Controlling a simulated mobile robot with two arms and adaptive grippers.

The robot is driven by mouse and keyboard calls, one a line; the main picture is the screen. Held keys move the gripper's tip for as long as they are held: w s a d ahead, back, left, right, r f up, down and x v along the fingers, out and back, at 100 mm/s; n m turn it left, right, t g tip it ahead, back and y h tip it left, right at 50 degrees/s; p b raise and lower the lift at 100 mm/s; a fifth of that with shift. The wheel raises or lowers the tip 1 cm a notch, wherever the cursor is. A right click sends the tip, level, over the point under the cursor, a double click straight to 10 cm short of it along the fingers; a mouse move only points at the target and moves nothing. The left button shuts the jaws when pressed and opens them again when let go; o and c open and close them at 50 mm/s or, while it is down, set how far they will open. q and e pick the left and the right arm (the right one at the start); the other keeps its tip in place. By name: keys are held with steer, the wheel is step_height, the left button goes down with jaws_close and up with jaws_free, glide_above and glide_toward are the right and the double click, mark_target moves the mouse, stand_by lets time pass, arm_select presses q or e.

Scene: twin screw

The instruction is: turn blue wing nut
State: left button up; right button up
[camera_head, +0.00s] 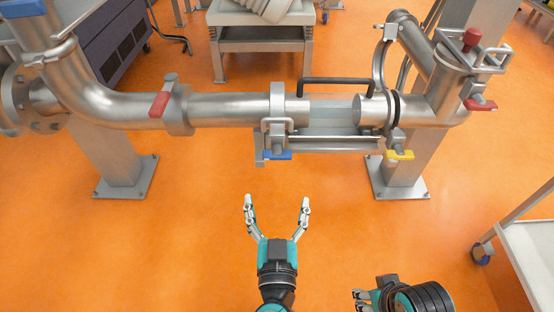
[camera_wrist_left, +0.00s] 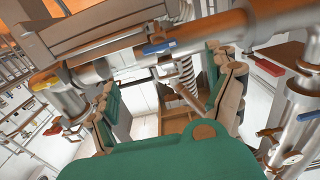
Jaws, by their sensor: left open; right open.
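The blue wing nut (camera_head: 278,155) sits on the underside of the clamp at the middle of the steel pipe, in the head view. It also shows in the left wrist view (camera_wrist_left: 158,48), above and between the fingers. My left gripper (camera_head: 277,201) is open and empty, its fingers spread and pointing up toward the pipe, short of the blue nut and not touching it. In the left wrist view its fingers (camera_wrist_left: 166,88) frame the space below the nut. My right gripper (camera_head: 364,299) is low at the right, partly cut off, apart from the pipe, and open.
A yellow wing nut (camera_head: 399,155) is right of the blue one. Red wing nuts sit on the left clamp (camera_head: 159,104) and at right (camera_head: 472,38). Another blue handle (camera_head: 22,8) is at top left. A white cart (camera_head: 530,240) stands right. Orange floor is open below the pipe.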

mark_target(277, 159)
arm_select(q)
steer(key=w+p, duration=0.1)
steer(key=w, duration=1.1)
steer(key=c, duration=1.2)
